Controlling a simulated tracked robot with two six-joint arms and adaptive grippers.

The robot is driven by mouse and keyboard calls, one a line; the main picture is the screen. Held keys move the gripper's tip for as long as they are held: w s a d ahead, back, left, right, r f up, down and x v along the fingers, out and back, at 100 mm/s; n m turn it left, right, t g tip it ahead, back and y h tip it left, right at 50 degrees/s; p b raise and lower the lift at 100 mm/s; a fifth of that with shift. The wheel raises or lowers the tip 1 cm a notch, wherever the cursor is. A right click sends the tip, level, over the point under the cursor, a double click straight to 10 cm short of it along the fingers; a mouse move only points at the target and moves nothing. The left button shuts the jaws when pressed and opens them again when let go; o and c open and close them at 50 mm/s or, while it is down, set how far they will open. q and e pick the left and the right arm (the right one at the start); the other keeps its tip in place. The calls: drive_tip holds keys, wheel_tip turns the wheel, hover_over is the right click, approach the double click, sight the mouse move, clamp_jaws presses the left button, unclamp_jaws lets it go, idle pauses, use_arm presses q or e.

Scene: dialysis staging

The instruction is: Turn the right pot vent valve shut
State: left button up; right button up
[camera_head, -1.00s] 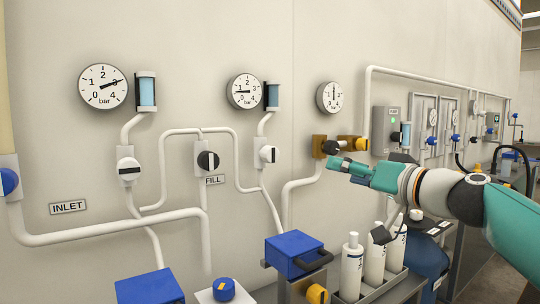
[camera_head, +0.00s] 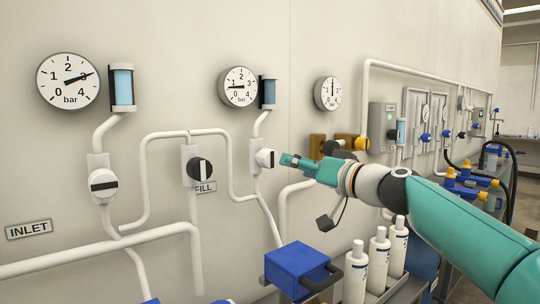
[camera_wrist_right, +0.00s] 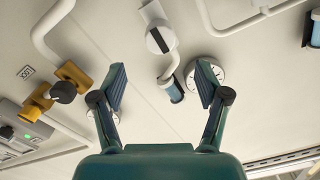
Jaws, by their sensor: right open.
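A white valve knob (camera_head: 265,158) with a black stripe on its face sits on a wall plate below the middle gauge (camera_head: 238,87) and its blue sight tube (camera_head: 269,92). No label shows on it. My right gripper (camera_head: 284,160) is just right of this knob in the head view, apparently short of it. In the right wrist view the gripper (camera_wrist_right: 160,88) is open and empty. The striped knob (camera_wrist_right: 160,38) shows there beyond the fingertips, near the top centre, not between the fingers. Its stripe runs slightly tilted. My left gripper is not in view.
Left along the wall are a valve with a black knob (camera_head: 200,170) above the FILL label and another white knob (camera_head: 102,184). White pipes run between them. A blue box (camera_head: 296,266) and white bottles (camera_head: 378,253) stand below my right arm.

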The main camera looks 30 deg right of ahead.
sight(272, 159)
drive_tip(key=w+p, duration=0.1)
drive_tip(key=w, duration=0.2)
drive_tip(key=w+p, duration=0.1)
drive_tip(key=w, duration=0.2)
drive_tip(key=w+p, duration=0.1)
drive_tip(key=w, duration=0.2)
drive_tip(key=shift+w+a+r, duration=0.15)
drive_tip(key=shift+w+a, duration=0.2)
drive_tip(key=shift+w+p, duration=0.35)
drive_tip(key=shift+w, duration=0.15)
drive_tip(key=c, duration=1.2)
